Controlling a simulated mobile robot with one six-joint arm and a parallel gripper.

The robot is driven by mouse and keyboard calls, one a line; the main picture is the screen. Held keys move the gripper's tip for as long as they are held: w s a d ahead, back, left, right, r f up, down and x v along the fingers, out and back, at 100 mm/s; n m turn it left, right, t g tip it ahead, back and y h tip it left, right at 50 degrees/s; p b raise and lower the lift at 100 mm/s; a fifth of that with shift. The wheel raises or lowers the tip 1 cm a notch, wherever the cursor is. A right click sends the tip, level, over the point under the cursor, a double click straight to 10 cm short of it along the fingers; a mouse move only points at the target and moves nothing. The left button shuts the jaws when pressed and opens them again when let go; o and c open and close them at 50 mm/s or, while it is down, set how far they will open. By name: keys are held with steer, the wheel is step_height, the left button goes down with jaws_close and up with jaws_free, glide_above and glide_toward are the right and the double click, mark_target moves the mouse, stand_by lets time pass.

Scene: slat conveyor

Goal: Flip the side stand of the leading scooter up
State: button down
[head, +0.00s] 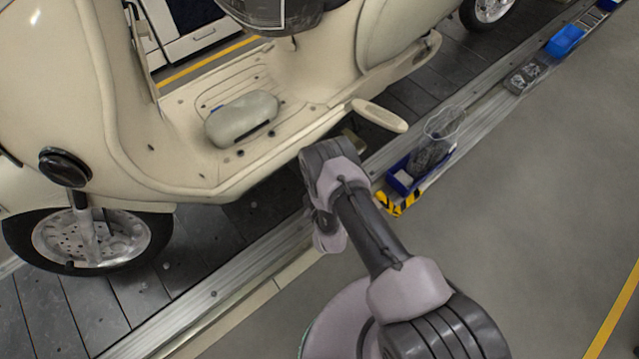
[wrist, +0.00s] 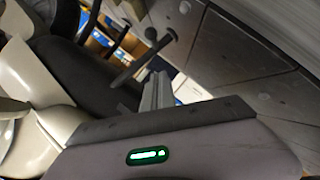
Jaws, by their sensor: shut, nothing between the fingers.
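The cream scooter (head: 160,165) stands on the dark slats of the conveyor (head: 275,215). It fills the upper left of the head view, and its side stand does not show there. My gripper lies beyond my own wrist links in the head view, low beside the scooter's floorboard. In the wrist view my gripper (wrist: 157,88) shows pale fingers shut with nothing between them. A dark thin rod with a short cross-piece (wrist: 146,60), probably the side stand, is just beyond the fingertips. I cannot tell whether they touch.
A grey-green case (head: 242,120) lies on the floorboard. A footrest (head: 380,115) sticks out above my wrist. Open grey floor (head: 540,200) lies to the right.

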steer(key=w+d+f+b, duration=0.2)
steer(key=f, duration=0.1)
steer(key=shift+w+d, duration=0.3)
steer(key=shift+d, duration=0.05)
steer(key=shift+d, duration=0.1)
